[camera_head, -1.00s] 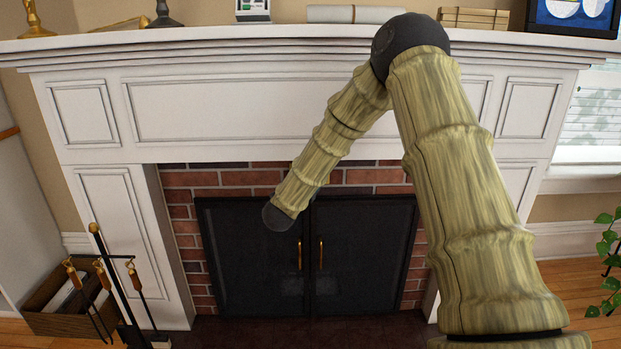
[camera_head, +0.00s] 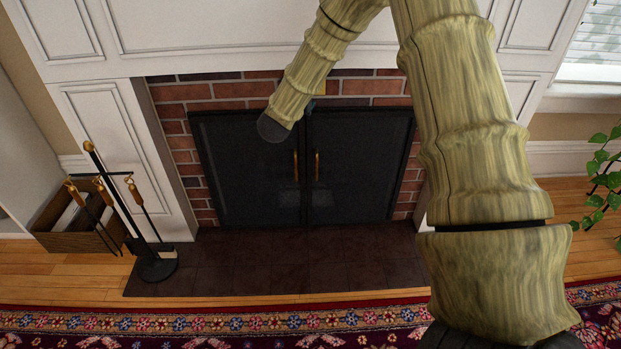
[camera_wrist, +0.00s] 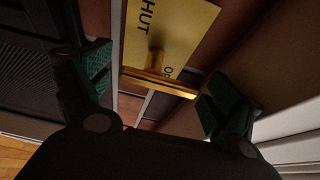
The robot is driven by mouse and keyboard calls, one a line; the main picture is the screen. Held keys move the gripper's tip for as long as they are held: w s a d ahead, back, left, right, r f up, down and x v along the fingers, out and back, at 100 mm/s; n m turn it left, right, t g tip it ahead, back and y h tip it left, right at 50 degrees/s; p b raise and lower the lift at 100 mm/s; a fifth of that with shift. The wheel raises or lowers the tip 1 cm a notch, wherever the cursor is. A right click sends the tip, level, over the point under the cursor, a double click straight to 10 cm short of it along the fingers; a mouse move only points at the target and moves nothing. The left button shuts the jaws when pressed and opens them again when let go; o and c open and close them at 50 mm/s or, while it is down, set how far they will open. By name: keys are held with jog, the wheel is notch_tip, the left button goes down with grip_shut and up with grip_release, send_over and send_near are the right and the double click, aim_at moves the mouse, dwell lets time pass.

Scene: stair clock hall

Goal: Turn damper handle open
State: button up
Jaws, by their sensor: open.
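The damper handle (camera_wrist: 160,83) is a brass bar on a short stem, in front of a yellow plate (camera_wrist: 190,30) in the wrist view. My gripper (camera_wrist: 156,72) is open, with one green-padded finger on each side of the handle. The handle lies between the fingers, and neither finger visibly touches it. In the head view my forearm hides the handle and most of my gripper.
Black fireplace doors (camera_head: 245,170) with brass pulls are set in the brick surround (camera_head: 185,92). A fire-tool stand (camera_head: 157,267) and a wooden box (camera_head: 62,228) stand at the left. A leafy plant (camera_head: 600,175) is at the right.

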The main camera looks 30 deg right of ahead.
jog(key=n, duration=0.1)
jog(key=n+t, duration=0.1)
jog(key=n, duration=0.1)
jog(key=n+h+b, duration=0.1)
jog(key=n, duration=0.1)
jog(key=shift+w+a+t, duration=0.15)
jog(key=shift+a+t, duration=0.1)
jog(key=shift+t, duration=0.15)
jog(key=n+t, duration=0.1)
jog(key=n, duration=0.1)
jog(key=n+t+b, duration=0.1)
jog(key=n, duration=0.2)
jog(key=shift+w+a+f, duration=0.1)
jog(key=shift+a+f, duration=0.05)
jog(key=s+a+f+n+t+y, duration=0.4)
jog(key=s+a+f+n+t, duration=0.15)
jog(key=s+n, duration=0.5)
jog(key=s+a+f+n+g+y+b, duration=0.1)
jog(key=s+f+g+y, duration=0.1)
jog(key=f, duration=0.9)
jog(key=s+a+f+n+g+y, duration=0.1)
jog(key=s+f+g, duration=0.3)
jog(key=f, duration=0.8)
jog(key=shift+s+a+f+n+g+y+b, duration=0.2)
jog(key=shift+s+a+n+g+y+b, duration=0.2)
jog(key=shift+a+n+g, duration=0.3)
jog(key=shift+d, duration=0.1)
